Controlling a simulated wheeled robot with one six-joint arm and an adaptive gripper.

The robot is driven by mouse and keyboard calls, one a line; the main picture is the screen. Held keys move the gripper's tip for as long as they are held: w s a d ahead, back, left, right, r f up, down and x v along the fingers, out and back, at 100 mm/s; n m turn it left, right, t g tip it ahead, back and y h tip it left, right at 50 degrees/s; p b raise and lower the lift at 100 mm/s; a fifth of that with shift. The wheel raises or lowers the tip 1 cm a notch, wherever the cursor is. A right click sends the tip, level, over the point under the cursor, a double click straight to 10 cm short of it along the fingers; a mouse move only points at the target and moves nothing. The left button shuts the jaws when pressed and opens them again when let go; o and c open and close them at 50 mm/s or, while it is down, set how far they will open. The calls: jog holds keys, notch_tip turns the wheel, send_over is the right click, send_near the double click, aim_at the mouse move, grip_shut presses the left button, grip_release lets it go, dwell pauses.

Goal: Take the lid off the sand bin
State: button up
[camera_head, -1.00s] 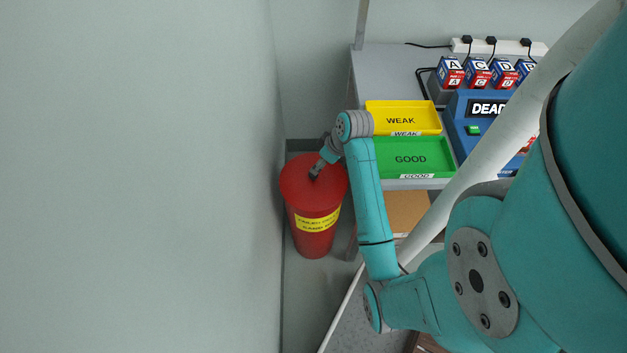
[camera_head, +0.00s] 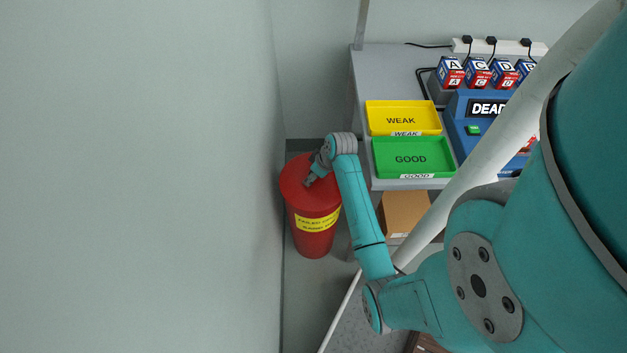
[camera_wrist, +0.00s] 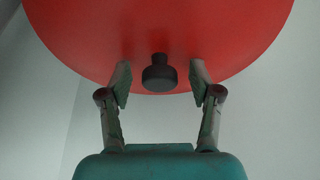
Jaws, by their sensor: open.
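The sand bin (camera_head: 314,238) is a red tapered bin with a yellow label, standing on the floor by the wall in the head view. Its round red lid (camera_head: 296,172) is on top; the lid (camera_wrist: 160,30) fills the upper part of the wrist view. A dark knob (camera_wrist: 159,74) stands up from the lid. My gripper (camera_head: 308,183) is over the lid in the head view. In the wrist view my gripper (camera_wrist: 159,80) is open, with one finger on each side of the knob and a gap on both sides. In the head view the knob is hidden.
A grey table right of the bin holds a yellow WEAK tray (camera_head: 403,104), a green GOOD tray (camera_head: 384,172), a blue tester (camera_head: 474,110) and lettered boxes (camera_head: 478,72). A cardboard box (camera_head: 404,213) sits below the table edge. The wall is close on the bin's left.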

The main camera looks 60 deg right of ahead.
grip_shut()
jog(key=shift+r, duration=0.1)
